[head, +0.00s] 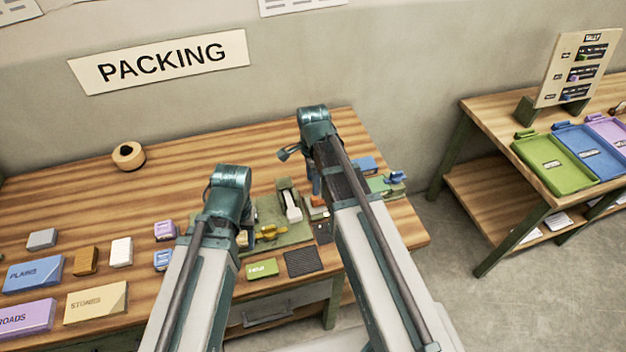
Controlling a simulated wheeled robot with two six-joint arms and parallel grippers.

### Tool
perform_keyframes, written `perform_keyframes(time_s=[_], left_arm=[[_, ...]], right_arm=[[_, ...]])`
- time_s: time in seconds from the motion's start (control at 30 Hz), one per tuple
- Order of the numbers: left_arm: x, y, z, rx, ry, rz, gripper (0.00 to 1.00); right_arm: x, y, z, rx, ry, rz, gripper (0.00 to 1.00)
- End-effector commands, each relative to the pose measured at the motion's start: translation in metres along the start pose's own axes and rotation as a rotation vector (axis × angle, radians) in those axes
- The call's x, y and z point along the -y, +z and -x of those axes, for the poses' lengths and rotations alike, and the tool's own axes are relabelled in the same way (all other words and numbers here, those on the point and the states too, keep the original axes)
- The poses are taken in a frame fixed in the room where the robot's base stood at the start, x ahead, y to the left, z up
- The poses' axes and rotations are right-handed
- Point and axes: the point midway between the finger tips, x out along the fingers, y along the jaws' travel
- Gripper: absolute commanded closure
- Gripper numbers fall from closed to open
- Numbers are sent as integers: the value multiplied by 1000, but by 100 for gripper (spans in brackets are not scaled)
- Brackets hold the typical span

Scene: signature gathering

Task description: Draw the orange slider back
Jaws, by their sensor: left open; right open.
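A small orange piece (318,201), which looks like the orange slider, shows at the right of a green fixture (290,236) on the workbench. My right arm partly hides it. The fixture also carries a white strip in a raised holder (291,208) and a yellow handle-like part (269,232). My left gripper (243,238) is open, low at the fixture's left side and mostly hidden behind its own wrist. My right gripper (317,186) is open, just above or behind the orange piece; its fingers are mostly hidden, and I cannot tell whether they touch it.
A green block (262,269) and a dark ribbed pad (303,262) lie at the bench's front edge. Labelled blocks, such as the blue one (34,273), and a tape roll (128,156) are at left. A second table (484,113) with coloured trays stands at right.

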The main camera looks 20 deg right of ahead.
Motion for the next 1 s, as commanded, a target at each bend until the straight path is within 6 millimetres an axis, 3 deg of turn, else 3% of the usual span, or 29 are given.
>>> perform_keyframes(time_s=[0.03,0.4,1.0], left_arm=[[2,1,17,0,0,0,50],[6,4,64,0,2,9,50],[6,4,67,0,2,10,50]], right_arm=[[0,0,17,0,0,0,43],[0,1,65,1,0,1,43],[0,0,67,1,0,1,43]])
